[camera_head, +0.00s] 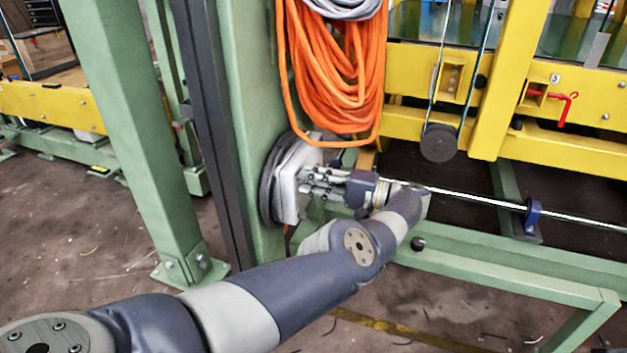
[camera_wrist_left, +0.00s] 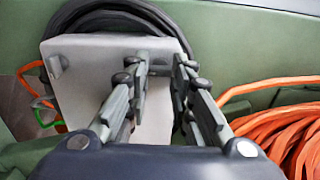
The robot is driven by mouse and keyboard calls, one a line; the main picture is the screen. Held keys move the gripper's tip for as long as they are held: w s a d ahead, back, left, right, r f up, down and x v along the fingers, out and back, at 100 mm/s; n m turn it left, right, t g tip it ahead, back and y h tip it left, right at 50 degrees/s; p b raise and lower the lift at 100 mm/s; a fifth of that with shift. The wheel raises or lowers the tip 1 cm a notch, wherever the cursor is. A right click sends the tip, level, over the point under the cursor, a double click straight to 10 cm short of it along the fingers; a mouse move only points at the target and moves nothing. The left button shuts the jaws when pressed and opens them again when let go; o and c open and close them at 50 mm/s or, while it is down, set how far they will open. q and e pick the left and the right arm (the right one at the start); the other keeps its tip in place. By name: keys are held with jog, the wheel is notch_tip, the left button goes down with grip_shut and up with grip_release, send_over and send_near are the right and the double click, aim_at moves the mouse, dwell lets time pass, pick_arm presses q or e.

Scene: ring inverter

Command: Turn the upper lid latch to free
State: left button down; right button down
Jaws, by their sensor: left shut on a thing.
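A pale grey box (camera_wrist_left: 85,85) is fixed to the green post, with its lid facing my left gripper. It also shows in the head view (camera_head: 289,185). My left gripper (camera_head: 306,181) reaches it from the right in the head view. In the left wrist view my gripper (camera_wrist_left: 160,66) is shut at the box's edge nearest the orange cable, on the upper lid latch, which the fingers mostly hide. The latch's angle cannot be made out. A second small latch (camera_wrist_left: 57,66) shows at the opposite edge of the lid. My right gripper is not in view.
A coil of orange cable (camera_head: 335,75) hangs just above the box. Black cable (camera_wrist_left: 120,15) loops behind the box. The green post (camera_head: 240,100) stands beside it. A yellow frame (camera_head: 505,75) and a metal rod (camera_head: 480,201) lie to the right.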

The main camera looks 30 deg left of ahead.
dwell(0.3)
pick_arm(q)
jog(key=c, duration=1.4)
grip_release()
jog(key=shift+a, duration=0.1)
